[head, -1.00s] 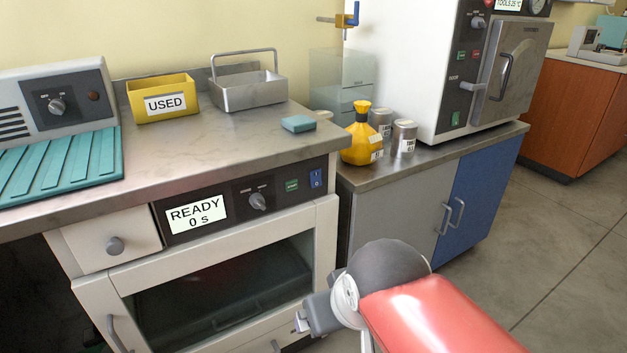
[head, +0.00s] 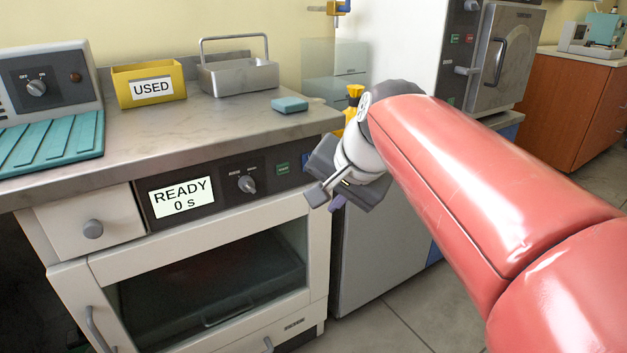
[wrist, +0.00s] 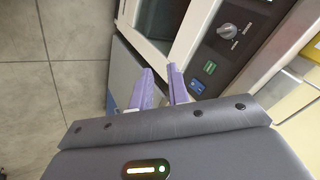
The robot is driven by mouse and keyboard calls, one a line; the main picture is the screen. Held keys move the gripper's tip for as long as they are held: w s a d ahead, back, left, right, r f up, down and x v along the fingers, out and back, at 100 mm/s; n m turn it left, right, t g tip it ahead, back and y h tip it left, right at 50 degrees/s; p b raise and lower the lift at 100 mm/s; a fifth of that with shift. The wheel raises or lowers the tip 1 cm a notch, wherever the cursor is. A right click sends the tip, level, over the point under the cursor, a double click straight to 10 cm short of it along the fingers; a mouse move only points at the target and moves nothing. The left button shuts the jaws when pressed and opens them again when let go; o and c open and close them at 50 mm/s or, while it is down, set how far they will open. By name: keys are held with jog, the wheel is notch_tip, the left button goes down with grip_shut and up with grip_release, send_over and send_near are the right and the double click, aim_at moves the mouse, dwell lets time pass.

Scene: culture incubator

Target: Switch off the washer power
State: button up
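The washer (head: 70,262) is the white front-loading unit under the counter. Its dark panel has a display (head: 181,198) reading READY 0 s, a knob (head: 246,184) and a green button (head: 282,168). The blue power switch at the panel's right end shows clearly in the wrist view (wrist: 197,87), below the green button; in the head view it is mostly hidden by my gripper. My gripper (head: 326,199) is in front of the panel's right end, empty. In the wrist view its purple fingers (wrist: 160,70) are a little apart, to the left of the switch and not visibly touching it.
The counter (head: 210,130) above the panel overhangs slightly. It holds a yellow USED bin (head: 150,103), a metal basket (head: 238,78) and a teal block (head: 290,104). A lower cabinet with a large white machine (head: 405,45) stands to the right. The floor in front is clear.

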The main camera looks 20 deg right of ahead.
jog(key=w+d+r+m+b, duration=0.1)
jog(key=w+d+m, duration=0.1)
jog(key=w, duration=0.1)
jog(key=w+d+r+m+t+b, duration=0.1)
jog(key=w+d+m, duration=0.1)
jog(key=d, duration=0.1)
jog(key=w+d+m+b, duration=0.1)
jog(key=w+d+m, duration=0.1)
jog(key=w, duration=0.1)
jog(key=shift+w+d+r+t, duration=0.2)
jog(key=shift+w+r+t, duration=0.1)
jog(key=shift+r, duration=0.1)
grip_shut()
jog(key=shift+w+d+r+m, duration=0.1)
jog(key=shift+r+m, duration=0.1)
jog(key=shift+m, duration=0.1)
jog(key=shift+f, duration=0.1)
jog(key=w+r+b+x, duration=0.2)
jog(key=x, duration=1.1)
jog(key=shift+a, duration=0.4)
